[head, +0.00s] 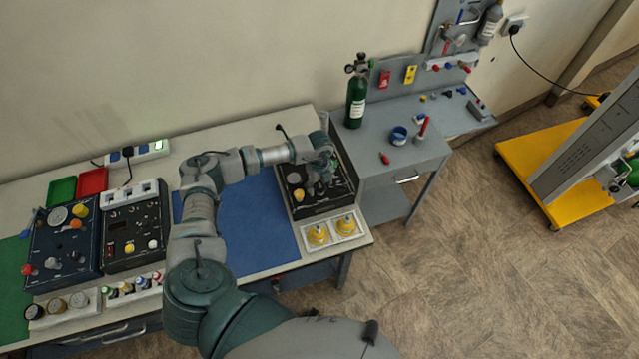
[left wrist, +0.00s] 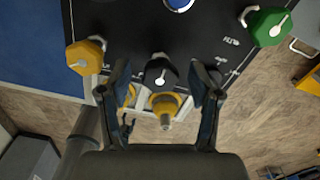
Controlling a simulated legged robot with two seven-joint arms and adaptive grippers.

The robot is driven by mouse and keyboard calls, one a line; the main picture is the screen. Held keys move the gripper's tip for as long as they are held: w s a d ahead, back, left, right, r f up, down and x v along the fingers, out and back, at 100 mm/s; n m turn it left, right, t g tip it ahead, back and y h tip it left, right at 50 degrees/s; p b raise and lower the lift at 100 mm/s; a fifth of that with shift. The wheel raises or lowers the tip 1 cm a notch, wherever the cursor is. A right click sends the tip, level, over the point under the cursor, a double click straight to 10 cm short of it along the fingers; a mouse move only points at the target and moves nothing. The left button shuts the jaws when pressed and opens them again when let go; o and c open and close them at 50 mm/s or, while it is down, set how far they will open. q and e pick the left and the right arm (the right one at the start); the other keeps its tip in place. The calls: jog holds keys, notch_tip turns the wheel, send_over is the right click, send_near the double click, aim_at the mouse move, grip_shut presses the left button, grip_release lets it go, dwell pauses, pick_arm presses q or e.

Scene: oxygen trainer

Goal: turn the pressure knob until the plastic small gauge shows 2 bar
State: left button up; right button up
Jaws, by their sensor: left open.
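The black trainer panel (head: 310,207) stands at the right end of the workbench. My left gripper (head: 318,178) is over it and hides part of its face. In the left wrist view, my left gripper (left wrist: 160,74) is open, one finger on each side of a black knob (left wrist: 161,73) with a light pointer. I cannot tell whether the fingers touch it. A yellow knob (left wrist: 85,57) is at the left and a green knob (left wrist: 267,26) at the upper right. A round blue-rimmed part (left wrist: 179,3), perhaps a gauge, is cut off at the top edge; no reading shows.
A white tray (head: 333,243) with two yellow-based pieces lies in front of the panel. A blue mat (head: 258,235) lies left of it. A green cylinder (head: 356,95) stands on the grey side table (head: 437,150) behind. More panels (head: 63,250) stand at the far left.

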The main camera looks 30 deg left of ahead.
pick_arm(q)
jog(key=shift+d, duration=0.1)
jog(key=c, duration=1.1)
jog(key=shift+c, duration=0.2)
pick_arm(e)
jog(key=shift+w, duration=0.2)
pick_arm(q)
jog(key=shift+m, duration=0.4)
pick_arm(e)
jog(key=shift+f, duration=0.25)
pick_arm(q)
jog(key=m+b, duration=0.2)
jog(key=m, duration=0.2)
jog(key=shift+w+f+b, duration=0.1)
jog(key=shift+w+b, duration=0.05)
jog(key=shift+b, duration=0.2)
jog(key=shift+m+b, duration=0.9)
jog(key=shift+m, duration=1.1)
pick_arm(e)
jog(key=shift+s+d+f, duration=0.1)
jog(key=shift+f, duration=0.95)
jog(key=shift+s+f, duration=0.1)
jog(key=shift+f, duration=0.9)
pick_arm(q)
jog(key=shift+r, duration=0.2)
jog(key=o, duration=1.1)
jog(key=shift+f, duration=0.1)
